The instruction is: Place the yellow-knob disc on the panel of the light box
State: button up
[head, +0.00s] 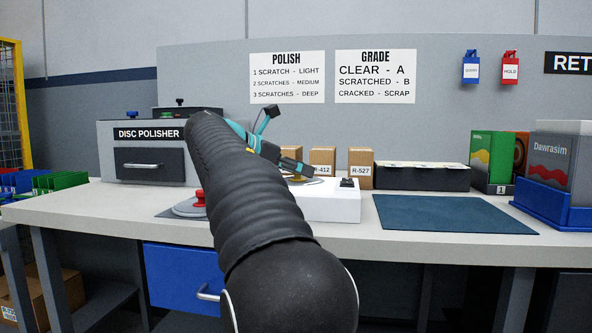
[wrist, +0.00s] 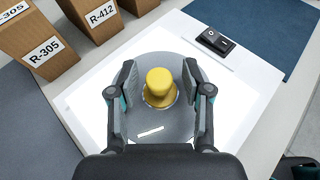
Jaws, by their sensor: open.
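The yellow-knob disc (wrist: 160,88) is a round grey disc with a yellow knob. In the wrist view it lies over the bright white panel of the light box (wrist: 248,97) and looks flat on it. My gripper (wrist: 159,72) is open, with one finger on each side of the knob and a gap on both sides. In the head view the light box (head: 330,205) stands on the bench, partly hidden behind my arm. My gripper (head: 302,166) is low over it there, and only a sliver of the disc shows.
A red-knob disc (head: 189,209) lies left of my arm. Cardboard boxes (wrist: 40,45) labelled R-305 and R-412 stand close behind the light box. A black switch (wrist: 215,41) sits at its corner. A blue mat (head: 450,214) to the right is clear.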

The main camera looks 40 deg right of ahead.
jog(key=p+v, duration=0.3)
jog(key=v, duration=0.8)
jog(key=shift+d+r, duration=0.1)
jog(key=shift+a+r, duration=0.15)
jog(key=shift+a, duration=0.45)
jog(key=shift+w, duration=0.1)
dwell(0.4)
